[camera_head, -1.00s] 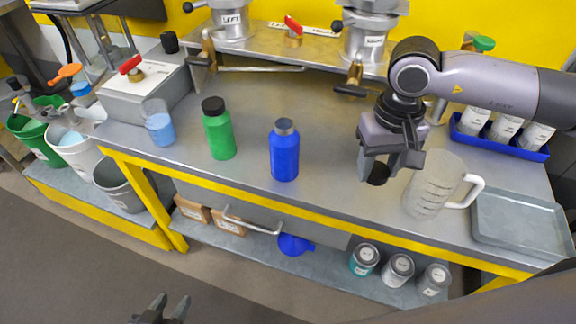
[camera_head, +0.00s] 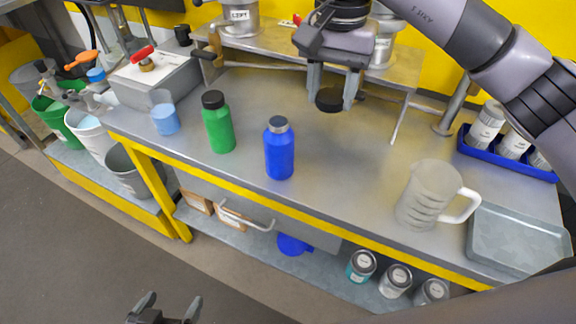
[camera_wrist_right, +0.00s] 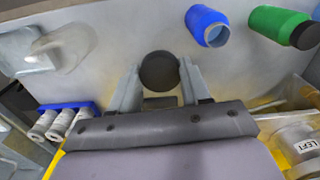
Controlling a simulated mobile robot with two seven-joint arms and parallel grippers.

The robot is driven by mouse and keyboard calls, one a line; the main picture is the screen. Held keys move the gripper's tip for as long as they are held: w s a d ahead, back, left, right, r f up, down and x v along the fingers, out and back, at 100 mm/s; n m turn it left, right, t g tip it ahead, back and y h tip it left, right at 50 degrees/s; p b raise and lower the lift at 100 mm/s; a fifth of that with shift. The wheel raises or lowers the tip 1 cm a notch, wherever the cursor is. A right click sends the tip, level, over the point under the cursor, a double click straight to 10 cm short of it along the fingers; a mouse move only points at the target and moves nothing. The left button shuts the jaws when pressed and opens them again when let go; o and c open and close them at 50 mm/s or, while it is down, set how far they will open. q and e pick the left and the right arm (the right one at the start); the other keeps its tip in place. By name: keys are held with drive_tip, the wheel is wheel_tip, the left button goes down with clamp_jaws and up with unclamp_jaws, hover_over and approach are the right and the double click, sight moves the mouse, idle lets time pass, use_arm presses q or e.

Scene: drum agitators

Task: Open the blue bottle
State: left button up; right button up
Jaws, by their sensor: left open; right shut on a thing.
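The blue bottle (camera_head: 279,150) stands upright on the workbench, with a bare silvery neck at its top. In the right wrist view the blue bottle (camera_wrist_right: 204,24) shows its round top end, with no black cap on it. My right gripper (camera_head: 334,98) is shut on a round black cap (camera_head: 329,100). It holds the cap above the bench, right of the blue bottle and apart from it. The cap (camera_wrist_right: 159,71) also shows between the fingers in the right wrist view. My left gripper (camera_head: 163,309) is open and empty, low in front of the bench.
A green bottle (camera_head: 218,127) with a black cap stands left of the blue bottle. A small blue cup (camera_head: 165,120) is further left. A clear jug (camera_head: 428,194) and a grey tray (camera_head: 519,240) stand at the right. A raised shelf (camera_head: 380,75) runs along the back.

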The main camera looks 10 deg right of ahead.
sight(320, 181)
wheel_tip(320, 181, down, 15)
drive_tip(key=shift+r, duration=0.15)
drive_tip(key=shift+f, duration=2.5)
drive_tip(key=shift+f, duration=0.1)
drive_tip(key=shift+f, duration=0.2)
drive_tip(key=o, duration=1.1)
drive_tip(key=shift+r, duration=0.15)
drive_tip(key=shift+o, duration=0.4)
